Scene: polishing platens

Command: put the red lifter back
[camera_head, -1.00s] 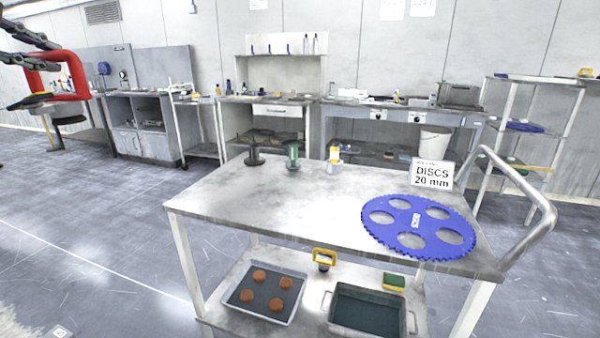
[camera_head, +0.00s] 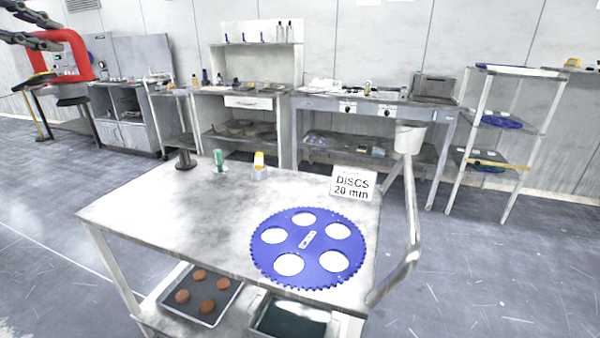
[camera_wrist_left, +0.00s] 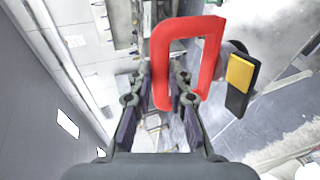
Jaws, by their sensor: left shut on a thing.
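The red lifter (camera_head: 82,55) is at the upper left of the head view, held up in the air. It has a red frame-shaped handle, and dark and yellow parts show beside it. My left gripper (camera_head: 58,42) is shut on the handle. In the left wrist view the red lifter (camera_wrist_left: 160,60) shows its handle between the fingers of my left gripper (camera_wrist_left: 160,95), with a yellow and black part to its right. My right gripper is not in view.
A trolley (camera_head: 150,215) stands in front with a blue toothed disc (camera_head: 308,232), a "DISCS 20 mm" sign (camera_head: 352,184) and several small stands at its back edge. Benches (camera_head: 250,100) line the wall. A shelf rack (camera_head: 500,120) stands right. Floor is open at left and right.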

